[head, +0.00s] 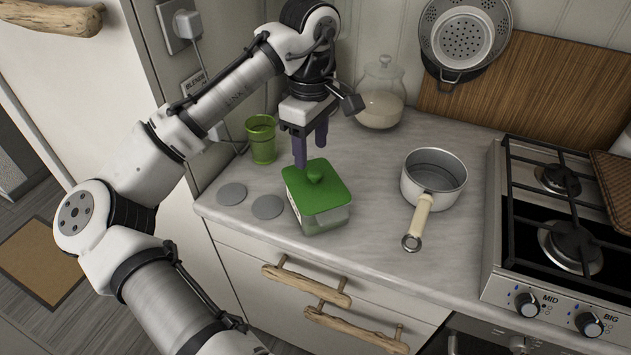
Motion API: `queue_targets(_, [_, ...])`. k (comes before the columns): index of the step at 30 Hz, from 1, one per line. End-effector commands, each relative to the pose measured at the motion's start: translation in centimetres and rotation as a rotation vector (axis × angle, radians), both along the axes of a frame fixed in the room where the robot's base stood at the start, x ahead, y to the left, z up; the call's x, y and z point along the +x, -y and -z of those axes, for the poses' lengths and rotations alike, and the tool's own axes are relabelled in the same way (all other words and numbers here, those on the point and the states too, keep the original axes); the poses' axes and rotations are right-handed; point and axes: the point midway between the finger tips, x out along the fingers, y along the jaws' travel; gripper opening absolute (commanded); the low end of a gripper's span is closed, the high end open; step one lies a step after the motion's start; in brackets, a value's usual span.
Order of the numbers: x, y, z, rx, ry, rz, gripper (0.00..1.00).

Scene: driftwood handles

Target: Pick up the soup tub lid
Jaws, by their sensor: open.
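The soup tub (322,219) is a clear, squarish container on the grey marbled counter. Its green lid (325,198) sits on top and has a round green knob in the middle. My gripper (311,158) points down just behind the lid. Its two dark purple fingers are apart, and nothing shows between them. The left fingertip is close to the lid's back edge in the picture; I cannot tell whether it touches.
A green cup (262,139) stands left of my gripper. Two grey discs (232,193) (267,206) lie left of the tub. A saucepan (433,181) stands to the right, before the gas hob (565,225). A glass jar (381,95) stands behind. Bare counter lies between tub and saucepan.

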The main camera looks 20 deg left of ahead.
Motion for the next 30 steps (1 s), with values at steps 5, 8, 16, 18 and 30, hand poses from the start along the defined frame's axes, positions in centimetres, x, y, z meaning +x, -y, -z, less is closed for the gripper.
queue_targets(5, [0.0,0.1,1.1,-0.001,0.002,0.002,0.52])
queue_targets(8, [0.1,0.2,1.9,0.000,0.000,0.002,0.52])
queue_targets(16, [0.5,0.5,5.6,-0.001,0.000,0.001,0.52])
queue_targets(18, [0.5,0.5,6.1,-0.001,0.001,0.001,0.52])
queue_targets(30, [0.5,0.5,6.3,-0.001,0.002,0.001,0.30])
